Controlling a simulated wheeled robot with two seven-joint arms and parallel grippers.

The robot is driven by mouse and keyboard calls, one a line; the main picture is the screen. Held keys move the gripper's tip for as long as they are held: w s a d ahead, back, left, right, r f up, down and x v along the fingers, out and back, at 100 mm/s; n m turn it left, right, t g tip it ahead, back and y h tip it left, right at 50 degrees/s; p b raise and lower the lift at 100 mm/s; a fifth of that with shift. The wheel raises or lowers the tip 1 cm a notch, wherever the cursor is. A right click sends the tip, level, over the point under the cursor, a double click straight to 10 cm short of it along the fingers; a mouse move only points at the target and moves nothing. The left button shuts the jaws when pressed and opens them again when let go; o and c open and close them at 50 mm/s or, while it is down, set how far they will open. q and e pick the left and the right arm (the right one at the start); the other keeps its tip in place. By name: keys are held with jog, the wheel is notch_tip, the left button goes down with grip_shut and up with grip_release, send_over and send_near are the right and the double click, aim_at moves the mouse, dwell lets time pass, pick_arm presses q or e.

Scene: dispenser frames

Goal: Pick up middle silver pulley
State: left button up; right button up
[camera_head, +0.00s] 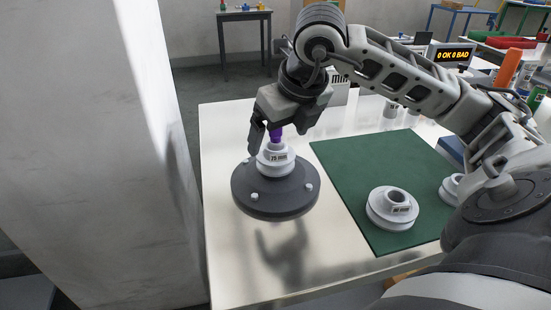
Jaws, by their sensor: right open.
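Three silver pulleys show. One pulley (276,161), with a dark-lettered label, sits on a dark round base (262,204) at the left of the table. Another pulley (378,212) lies on the green mat (350,160), between the other two in the picture. A third pulley (449,190) is at the mat's right edge, partly hidden by my right arm. My right gripper (271,138) is open, pointing down just above the pulley on the round base. A purple piece (275,134) shows between its fingers, at the top of that pulley. I cannot tell whether the fingers touch it.
The pale shiny table (235,260) is clear in front of the round base. Small whitish pieces (390,109) stand behind the mat. A counter display (453,55), an orange cylinder (507,70) and a red tray (510,42) are at the back right. A wall fills the left.

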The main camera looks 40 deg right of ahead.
aim_at(279, 143)
jog(key=x, duration=0.5)
jog(key=shift+f, duration=0.15)
jog(key=shift+s, duration=0.1)
jog(key=c, duration=1.2)
jog(key=shift+c, duration=0.5)
